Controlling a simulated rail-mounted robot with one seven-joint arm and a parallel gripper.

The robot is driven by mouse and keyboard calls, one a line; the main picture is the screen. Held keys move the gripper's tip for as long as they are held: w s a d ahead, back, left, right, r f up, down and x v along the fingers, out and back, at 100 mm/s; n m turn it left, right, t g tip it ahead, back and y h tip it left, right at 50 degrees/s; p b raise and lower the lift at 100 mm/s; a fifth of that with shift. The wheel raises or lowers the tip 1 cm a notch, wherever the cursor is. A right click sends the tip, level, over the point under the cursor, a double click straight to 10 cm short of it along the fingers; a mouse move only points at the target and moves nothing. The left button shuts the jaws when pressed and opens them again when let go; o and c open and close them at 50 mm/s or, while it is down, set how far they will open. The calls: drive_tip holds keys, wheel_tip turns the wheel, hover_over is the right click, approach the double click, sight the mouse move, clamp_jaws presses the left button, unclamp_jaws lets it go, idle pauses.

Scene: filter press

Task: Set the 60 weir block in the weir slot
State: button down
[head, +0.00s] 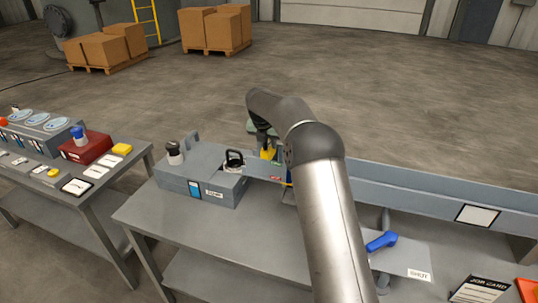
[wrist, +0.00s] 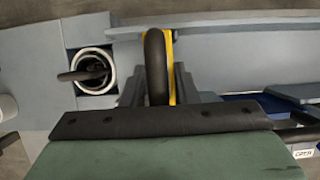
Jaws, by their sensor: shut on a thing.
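The yellow block, apparently the 60 weir block (head: 268,153), is at my gripper (head: 264,138), upright at the grey trough. My gripper is shut on it. In the wrist view a yellow strip of the block (wrist: 173,68) shows behind a dark rounded bar, between grey walls. Its number cannot be read. The weir slot is mostly hidden by my gripper and the block, so I cannot tell how deep the block sits.
A grey box (head: 207,188) with a black loop handle (head: 234,157) stands left of my gripper. The long trough (head: 420,196) runs right. A blue-handled lever (head: 381,241) is in front of it. A side table with a red box (head: 87,147) stands left.

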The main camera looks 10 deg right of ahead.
drive_tip(key=shift+f+p, duration=0.3)
drive_tip(key=shift+f, duration=1.95)
drive_tip(key=shift+f, duration=0.15)
drive_tip(key=c, duration=1.1)
unclamp_jaws()
